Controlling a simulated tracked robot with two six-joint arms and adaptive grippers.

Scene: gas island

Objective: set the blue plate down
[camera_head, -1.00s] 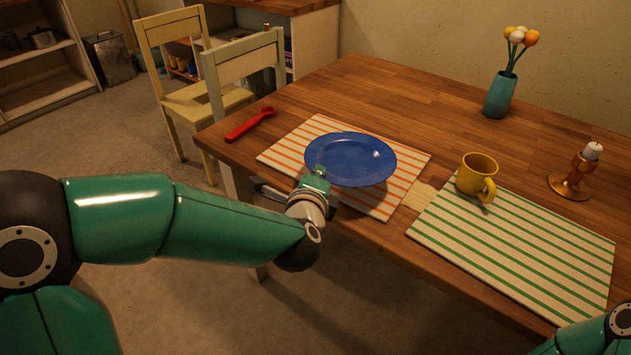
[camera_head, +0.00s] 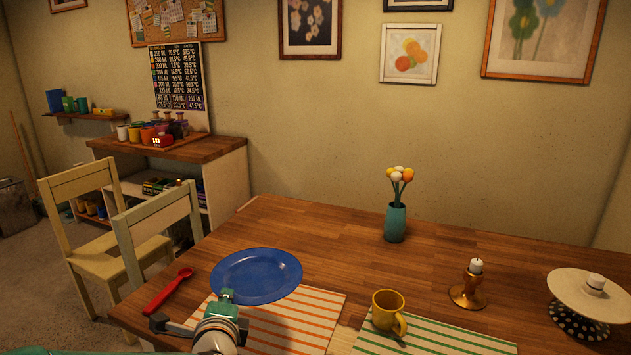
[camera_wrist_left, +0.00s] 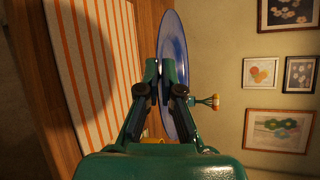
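The blue plate (camera_head: 256,275) is held roughly level by its near rim in my left gripper (camera_head: 228,297). In the left wrist view the plate (camera_wrist_left: 172,40) shows nearly edge-on between the two fingertips (camera_wrist_left: 165,70), which are closed on its rim. A gap separates it from the orange-striped mat (camera_head: 312,308), and a round shadow lies on the mat (camera_wrist_left: 65,50) in the left wrist view. In the head view the plate covers the mat's far left part and some bare table. My right gripper is not in view.
A vase (camera_head: 395,222), a candle holder (camera_head: 468,290) and a cake stand (camera_head: 585,300) stand farther off. Chairs are at left.

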